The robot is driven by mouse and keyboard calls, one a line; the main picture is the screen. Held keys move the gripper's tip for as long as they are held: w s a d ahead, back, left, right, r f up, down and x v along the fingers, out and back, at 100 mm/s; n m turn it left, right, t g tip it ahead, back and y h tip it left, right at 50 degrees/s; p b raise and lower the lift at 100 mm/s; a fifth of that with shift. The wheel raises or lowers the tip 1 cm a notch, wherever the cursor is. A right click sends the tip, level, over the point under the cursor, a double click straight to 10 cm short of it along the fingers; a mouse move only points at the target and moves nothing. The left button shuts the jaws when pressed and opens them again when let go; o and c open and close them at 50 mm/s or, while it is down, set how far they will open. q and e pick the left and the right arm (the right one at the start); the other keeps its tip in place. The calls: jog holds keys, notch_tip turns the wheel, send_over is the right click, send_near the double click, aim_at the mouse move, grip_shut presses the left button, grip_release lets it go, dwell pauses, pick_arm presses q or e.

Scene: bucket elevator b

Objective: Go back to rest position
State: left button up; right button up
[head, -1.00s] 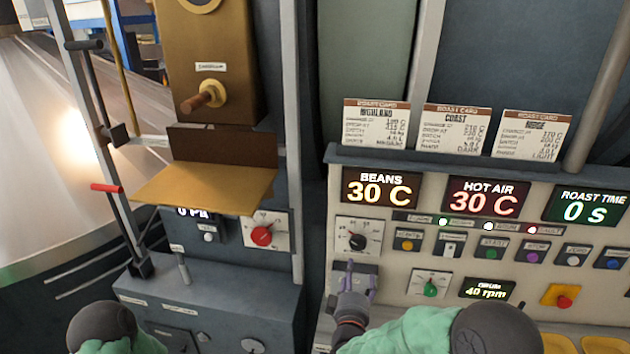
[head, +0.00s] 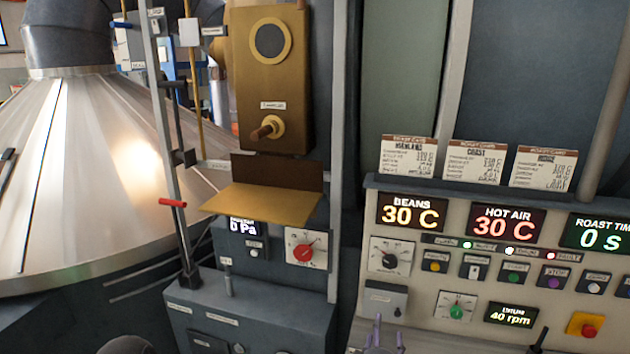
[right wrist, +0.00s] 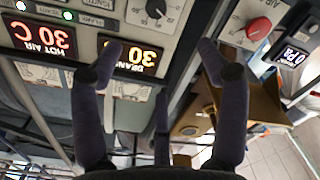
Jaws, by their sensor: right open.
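My right gripper (head: 388,332) shows only by its purple fingers at the bottom edge of the head view, in front of the lower left of the control panel (head: 425,285). My left gripper is out of view. Only a dark rounded part of my left arm shows at the bottom left of the head view.
The panel carries dials, buttons and a grey box (head: 385,299) just above my right fingers. A brass sampler unit (head: 270,80) with a tray (head: 262,205) projects at centre left. A red-handled lever (head: 173,203) sits left of it. A large metal cone (head: 80,170) stands at far left.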

jog(key=s+f+m+g+y, duration=0.1)
jog(key=s+f+g, duration=0.1)
jog(key=f, duration=0.5)
jog(key=s+f+m+g+y, duration=0.1)
jog(key=s+f+g+y, duration=0.1)
jog(key=f, duration=0.5)
jog(key=s+a+f+m+g+y, duration=0.1)
jog(key=s+f+g, duration=0.1)
jog(key=f, duration=0.5)
jog(key=shift+f+g, duration=0.2)
jog(key=shift+g, duration=0.3)
jog(key=s+a+f+m+g+y, duration=0.1)
jog(key=s+f+m+g+y, duration=0.15)
jog(key=s+f, duration=0.4)
jog(key=s+a+f+m+g+y, duration=0.1)
jog(key=s+a+f+m+g, duration=0.2)
jog(key=s, duration=0.7)
jog(key=s+f+m+g+y, duration=0.1)
jog(key=s+f+m+g, duration=0.1)
jog(key=s+f+g, duration=0.45)
pick_arm(q)
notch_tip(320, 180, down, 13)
jog(key=b, duration=1.2)
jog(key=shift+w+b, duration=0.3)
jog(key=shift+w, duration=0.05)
pick_arm(e)
notch_tip(320, 180, down, 9)
jog(key=a+n+t, duration=0.1)
jog(key=a+t, duration=0.1)
jog(key=shift+s, duration=0.2)
